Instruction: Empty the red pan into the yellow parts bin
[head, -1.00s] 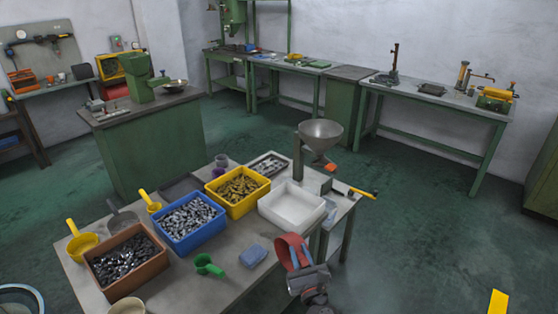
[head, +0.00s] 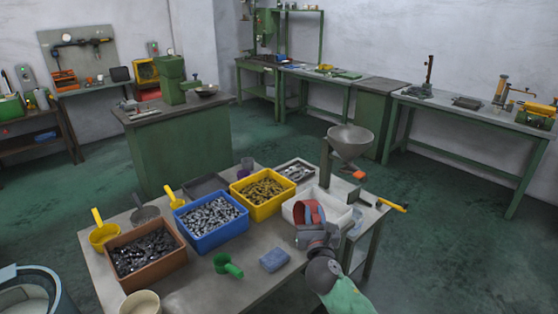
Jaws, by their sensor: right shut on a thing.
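The red pan (head: 304,211) is in my right gripper (head: 312,226) at the right side of the near table. The gripper is shut on it, and the pan hangs in front of the white bin, tilted so that I see its red rim. I cannot see what is in it. The yellow parts bin (head: 264,209) stands to the left of the pan, behind the blue bin, and holds many brass-coloured parts. My left gripper does not show.
A blue bin (head: 208,244) and a brown bin (head: 138,280) of metal parts stand left of the yellow one. A white bin (head: 337,212) is behind the pan, with a metal funnel (head: 350,141) above. A green scoop (head: 228,265) and a blue block (head: 274,259) lie in front.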

